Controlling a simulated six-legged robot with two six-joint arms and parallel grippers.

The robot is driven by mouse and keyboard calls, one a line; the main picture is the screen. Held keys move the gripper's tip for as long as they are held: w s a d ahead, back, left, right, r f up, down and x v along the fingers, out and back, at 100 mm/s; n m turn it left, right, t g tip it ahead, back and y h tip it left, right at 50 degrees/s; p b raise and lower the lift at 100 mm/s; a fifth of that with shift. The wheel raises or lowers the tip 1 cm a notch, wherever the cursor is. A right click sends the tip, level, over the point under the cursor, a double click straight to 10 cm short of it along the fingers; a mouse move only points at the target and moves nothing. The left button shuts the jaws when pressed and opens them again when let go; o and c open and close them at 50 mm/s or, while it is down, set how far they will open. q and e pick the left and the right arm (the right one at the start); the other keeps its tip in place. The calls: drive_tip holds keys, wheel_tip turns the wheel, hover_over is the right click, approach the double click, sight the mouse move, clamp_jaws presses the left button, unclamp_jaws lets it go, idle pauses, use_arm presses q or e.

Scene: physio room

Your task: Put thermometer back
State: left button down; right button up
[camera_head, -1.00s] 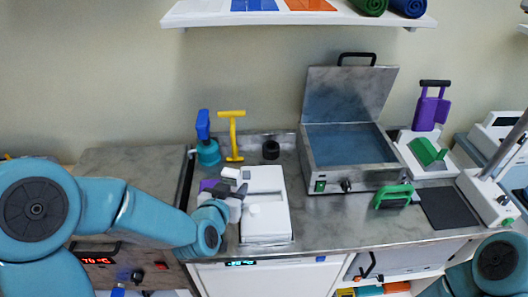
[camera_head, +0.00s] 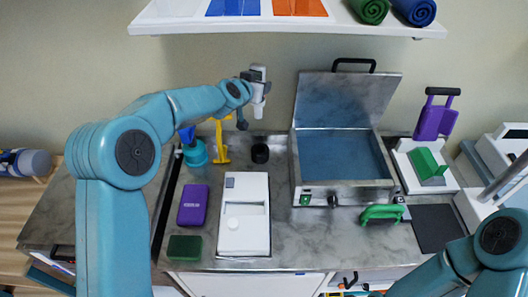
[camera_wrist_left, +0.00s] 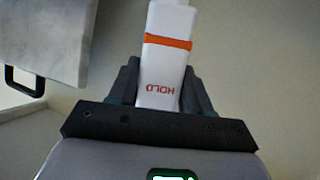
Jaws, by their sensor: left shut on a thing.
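My left gripper (camera_head: 253,78) is shut on the thermometer (camera_head: 258,110), a white stick-like device. The gripper holds it raised and roughly upright in front of the back wall, above the counter. In the left wrist view the thermometer (camera_wrist_left: 166,62) sits between the two dark fingers, with an orange band and the word HOLD on it. Its far end is cut off by the frame's top edge. On the counter below stands a small round black cup (camera_head: 260,153); I cannot tell whether it is the thermometer's holder. My right gripper is out of view; only its arm shows at the lower right.
A white box unit (camera_head: 244,235), a purple case (camera_head: 193,205) and a dark green block (camera_head: 184,248) lie on the counter. A yellow T-handled tool (camera_head: 220,140) stands left of the cup. An open steel bath (camera_head: 342,190) is to the right. A shelf (camera_head: 300,28) overhangs above.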

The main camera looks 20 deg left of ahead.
sight(257, 110)
use_arm(q)
drive_tip(key=shift+d+r, duration=0.1)
drive_tip(key=shift+r, duration=0.1)
drive_tip(key=f+b, duration=0.4)
drive_tip(key=shift+w+d, duration=0.15)
drive_tip(key=shift+d, duration=0.25)
drive_tip(key=f+b, duration=0.2)
drive_tip(key=f, duration=0.1)
drive_tip(key=f+b, duration=0.2)
drive_tip(key=shift+w+a+f, duration=0.1)
drive_tip(key=shift+a+f, duration=0.05)
drive_tip(key=shift+a, duration=0.25)
wheel_tip(257, 110, down, 11)
drive_tip(key=b, duration=0.2)
drive_tip(key=shift+s+d+b, duration=0.2)
drive_tip(key=shift+b, duration=0.1)
drive_tip(key=shift+c, duration=2.4)
unclamp_jaws()
drive_tip(key=shift+w, duration=0.1)
drive_tip(key=b+v, duration=0.2)
drive_tip(key=v, duration=1)
drive_tip(key=shift+r, duration=0.3)
